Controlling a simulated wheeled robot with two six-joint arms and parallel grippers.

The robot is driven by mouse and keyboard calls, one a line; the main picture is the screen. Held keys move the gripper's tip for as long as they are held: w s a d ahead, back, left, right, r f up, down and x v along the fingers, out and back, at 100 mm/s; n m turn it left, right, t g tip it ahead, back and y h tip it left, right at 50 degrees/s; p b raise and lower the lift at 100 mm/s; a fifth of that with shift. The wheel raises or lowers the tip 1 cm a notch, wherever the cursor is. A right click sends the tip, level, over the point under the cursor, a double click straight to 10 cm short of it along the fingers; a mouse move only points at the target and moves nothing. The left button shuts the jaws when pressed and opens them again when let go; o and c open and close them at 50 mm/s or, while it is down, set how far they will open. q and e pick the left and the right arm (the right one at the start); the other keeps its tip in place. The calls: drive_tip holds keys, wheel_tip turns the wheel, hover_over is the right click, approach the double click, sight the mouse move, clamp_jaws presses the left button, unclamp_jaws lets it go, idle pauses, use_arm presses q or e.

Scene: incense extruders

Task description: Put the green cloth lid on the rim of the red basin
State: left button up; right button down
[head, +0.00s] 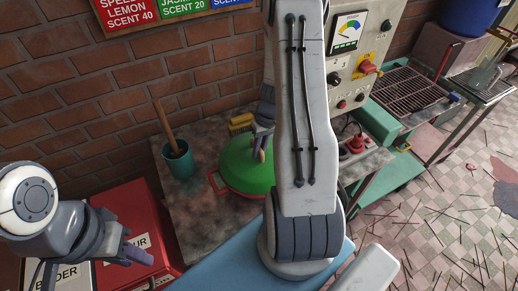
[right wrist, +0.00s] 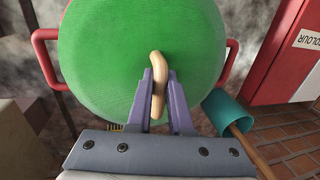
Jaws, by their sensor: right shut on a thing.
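The green cloth lid (head: 243,166) is domed and lies over the red basin, covering its opening; I cannot tell whether it touches the rim all round. The red basin (head: 213,184) stands on the stained grey table, with its side handle showing. In the right wrist view the green lid (right wrist: 110,60) fills the middle, and the basin's red handles (right wrist: 42,62) stick out on both sides. My right gripper (right wrist: 159,85) is shut on the lid's tan wooden handle (right wrist: 158,65). My left gripper (head: 138,256) is empty at lower left, away from the lid; its finger gap is not clear.
A teal cup (head: 179,160) with a wooden stick stands left of the basin, and shows in the right wrist view (right wrist: 229,108). A yellow object (head: 240,124) lies behind the basin. A red box (head: 125,215) stands at the left front. A control panel (head: 352,50) rises at the right.

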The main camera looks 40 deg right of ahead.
drive_tip(key=c, duration=0.8)
unclamp_jaws()
drive_tip(key=shift+f, duration=0.1)
